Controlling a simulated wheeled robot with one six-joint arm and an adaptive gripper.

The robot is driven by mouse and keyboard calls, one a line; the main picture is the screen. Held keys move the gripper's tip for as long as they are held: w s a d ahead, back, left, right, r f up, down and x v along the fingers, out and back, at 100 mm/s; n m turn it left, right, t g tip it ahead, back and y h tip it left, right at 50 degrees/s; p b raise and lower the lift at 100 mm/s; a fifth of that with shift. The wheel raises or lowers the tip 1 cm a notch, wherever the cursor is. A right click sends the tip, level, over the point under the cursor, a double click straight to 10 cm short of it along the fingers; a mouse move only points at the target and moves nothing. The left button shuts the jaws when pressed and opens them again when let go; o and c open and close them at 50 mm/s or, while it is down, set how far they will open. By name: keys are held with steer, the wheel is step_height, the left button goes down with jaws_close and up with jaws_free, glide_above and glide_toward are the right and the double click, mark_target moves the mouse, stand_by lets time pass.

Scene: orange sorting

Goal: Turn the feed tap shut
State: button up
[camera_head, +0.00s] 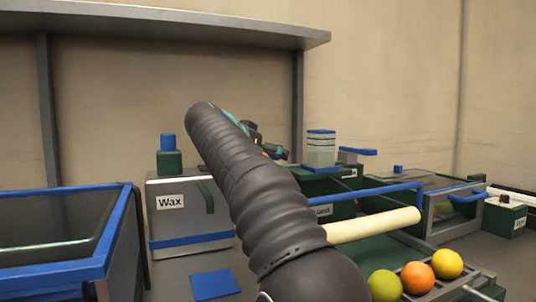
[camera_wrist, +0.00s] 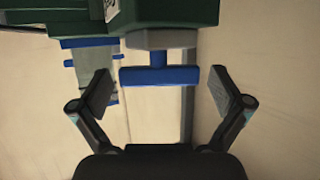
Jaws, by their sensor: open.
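In the head view the blue handle (camera_head: 357,151) shows as a lever on a grey block above the green box (camera_head: 318,184). My gripper (camera_wrist: 161,88) is open and empty. In the wrist view the handle lies crosswise between the two fingers, with a gap on each side. In the head view my dark arm hides much of the middle, and the gripper (camera_head: 272,150) shows only partly.
A blue-banded jar (camera_head: 321,150) stands beside the tap. A Wax box (camera_head: 190,225) and a blue-rimmed bin (camera_head: 122,220) are at left. Green (camera_head: 385,285), orange (camera_head: 417,277) and yellow (camera_head: 447,263) fruits sit at front right near a cream roller (camera_head: 375,225). A shelf (camera_head: 200,22) overhangs.

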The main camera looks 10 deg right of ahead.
steer(key=v, duration=1.2)
